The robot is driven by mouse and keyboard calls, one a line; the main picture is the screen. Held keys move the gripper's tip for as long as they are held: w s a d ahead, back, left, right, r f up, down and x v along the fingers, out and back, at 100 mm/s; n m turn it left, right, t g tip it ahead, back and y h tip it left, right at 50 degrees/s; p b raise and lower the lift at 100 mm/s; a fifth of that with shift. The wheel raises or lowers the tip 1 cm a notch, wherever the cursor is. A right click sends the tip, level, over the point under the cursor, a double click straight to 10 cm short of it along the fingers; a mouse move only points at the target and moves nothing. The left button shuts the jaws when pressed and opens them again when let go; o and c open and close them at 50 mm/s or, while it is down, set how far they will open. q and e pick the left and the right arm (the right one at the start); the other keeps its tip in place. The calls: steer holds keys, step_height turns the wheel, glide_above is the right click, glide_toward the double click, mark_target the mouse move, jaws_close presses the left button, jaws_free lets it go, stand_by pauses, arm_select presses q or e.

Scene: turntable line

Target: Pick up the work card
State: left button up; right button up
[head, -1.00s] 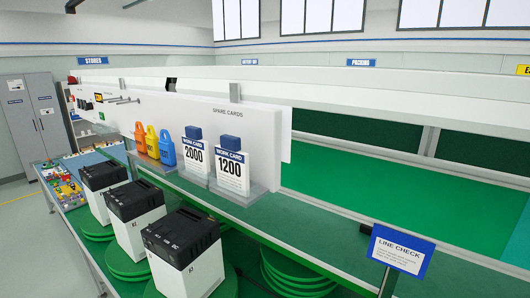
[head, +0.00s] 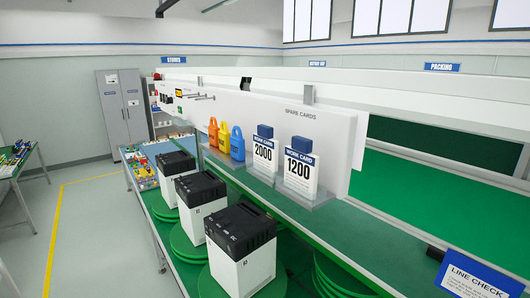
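The work card marked 2000 (head: 263,156) is on the left. The work card marked 1200 (head: 299,170) is on the right, close beside it. Both are white with a blue header and a blue block on top. Neither of my grippers shows in the head view.
Orange, yellow and blue tags (head: 237,143) stand left of the cards. Several black-topped white boxes (head: 241,247) sit on green turntables in front and below. A "LINE CHECK" sign (head: 478,275) stands at lower right. Open floor lies at left.

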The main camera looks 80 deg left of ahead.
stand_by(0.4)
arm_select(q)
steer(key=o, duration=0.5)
